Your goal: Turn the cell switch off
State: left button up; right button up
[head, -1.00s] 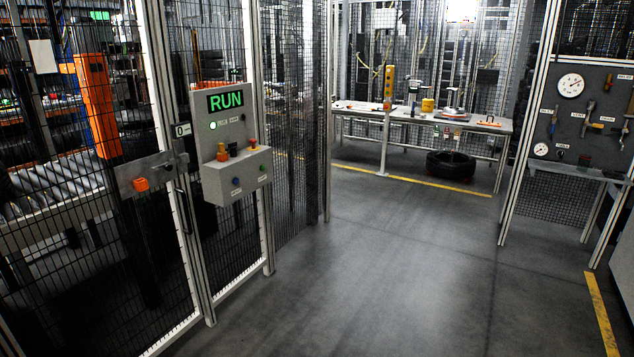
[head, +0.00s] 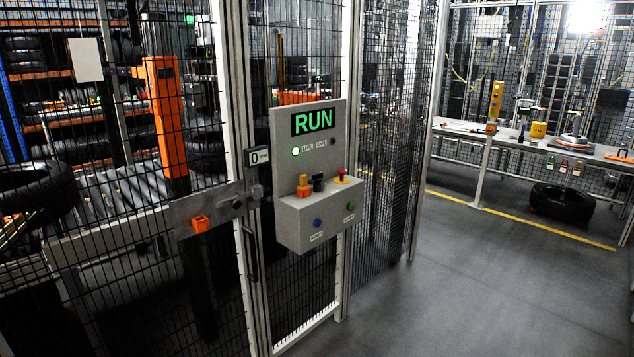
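The grey control box (head: 318,222) is mounted on the mesh fence, near the middle of the head view. Its display (head: 313,120) reads RUN in green, and a light (head: 295,151) beside the LIVE label is lit. On its top ledge are an orange-yellow knob or padlock-like part (head: 303,187), a black switch-like knob (head: 318,182) and a red button on yellow (head: 342,174). The front has a blue button (head: 317,223) and a green button (head: 349,205). I cannot read the switch's position. Neither gripper is in view.
A gate with a handle (head: 250,252) and an orange latch part (head: 200,224) is left of the box. Behind the mesh is a roller conveyor. Clear floor (head: 440,290) lies right. A workbench (head: 560,150) and a tyre (head: 562,203) are at the back right.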

aim_at(317, 177)
jog(key=i+l+u, duration=0.4)
jog(key=i+l, duration=0.4)
jog(key=i, duration=0.15)
